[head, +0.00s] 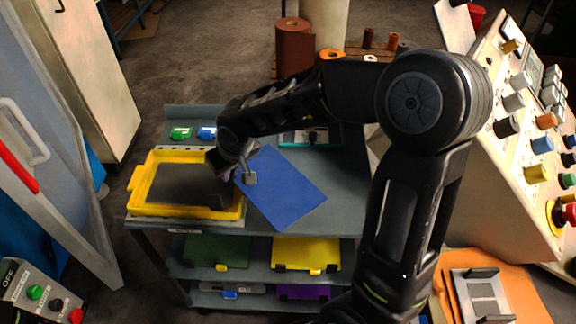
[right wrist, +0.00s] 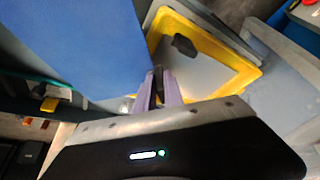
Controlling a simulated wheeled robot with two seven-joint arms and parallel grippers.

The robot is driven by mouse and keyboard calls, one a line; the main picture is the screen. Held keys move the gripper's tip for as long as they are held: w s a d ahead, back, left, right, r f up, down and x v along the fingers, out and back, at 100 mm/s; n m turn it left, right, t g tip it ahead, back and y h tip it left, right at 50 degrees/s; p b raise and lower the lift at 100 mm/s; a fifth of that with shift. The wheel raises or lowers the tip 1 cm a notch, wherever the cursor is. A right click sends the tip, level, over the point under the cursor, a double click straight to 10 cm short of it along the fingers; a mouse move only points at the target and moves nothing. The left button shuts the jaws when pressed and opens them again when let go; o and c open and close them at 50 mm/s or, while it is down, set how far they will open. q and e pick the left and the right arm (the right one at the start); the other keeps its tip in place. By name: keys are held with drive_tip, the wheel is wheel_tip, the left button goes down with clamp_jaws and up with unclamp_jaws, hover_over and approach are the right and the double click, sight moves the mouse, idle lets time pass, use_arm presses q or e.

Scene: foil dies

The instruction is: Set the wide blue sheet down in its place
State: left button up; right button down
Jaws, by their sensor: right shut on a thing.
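The wide blue sheet (head: 285,192) is over the right part of the cart top, turned at an angle. It also fills the upper left of the right wrist view (right wrist: 75,45). My right gripper (head: 248,176) is shut at the sheet's left edge and holds it there; its fingers (right wrist: 158,90) show in the right wrist view. I cannot tell how far the sheet is above the cart top. A yellow-rimmed tray (head: 190,211) with a dark floor lies just left of the sheet. My left gripper is not in view.
The grey cart top (head: 345,180) has bare room right of the sheet. Small green (head: 181,134) and blue (head: 207,132) items stand along its back. Lower shelves hold a green panel (head: 215,249) and a yellow panel (head: 306,251). A control console (head: 500,150) stands at right.

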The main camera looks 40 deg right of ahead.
sight(290, 188)
drive_tip(key=s+d+n, duration=0.1)
drive_tip(key=d, duration=0.1)
drive_tip(key=s+d+n+y, duration=0.1)
drive_tip(key=s+d, duration=0.1)
drive_tip(key=s+d+n, duration=0.2)
drive_tip(key=d, duration=0.1)
drive_tip(key=shift+s+d+r+y, duration=0.1)
drive_tip(key=shift+s+r+y, duration=0.1)
drive_tip(key=shift+r+y, duration=0.15)
drive_tip(key=s+d+n, duration=0.1)
drive_tip(key=s+d+r+n+g+y, duration=0.1)
drive_tip(key=n, duration=0.1)
drive_tip(key=s+d+r+n, duration=0.1)
drive_tip(key=n, duration=0.1)
drive_tip(key=shift+s+d+r+g+p, duration=0.1)
drive_tip(key=shift+s+r+g+p, duration=0.05)
drive_tip(key=shift+s+g+p, duration=0.2)
drive_tip(key=shift+s+d+r+n+y, duration=0.15)
drive_tip(key=shift+s+r+n+y, duration=0.1)
drive_tip(key=shift+n, duration=0.15)
drive_tip(key=shift+f, duration=0.1)
drive_tip(key=shift+b, duration=0.3)
wheel_tip(290, 188, down, 9)
drive_tip(key=b, duration=0.8)
drive_tip(key=shift+r, duration=0.2)
drive_tip(key=shift+f+b, duration=1.05)
drive_tip(key=shift+b, duration=0.25)
drive_tip(key=shift+f+b, duration=0.6)
drive_tip(key=shift+b, duration=0.05)
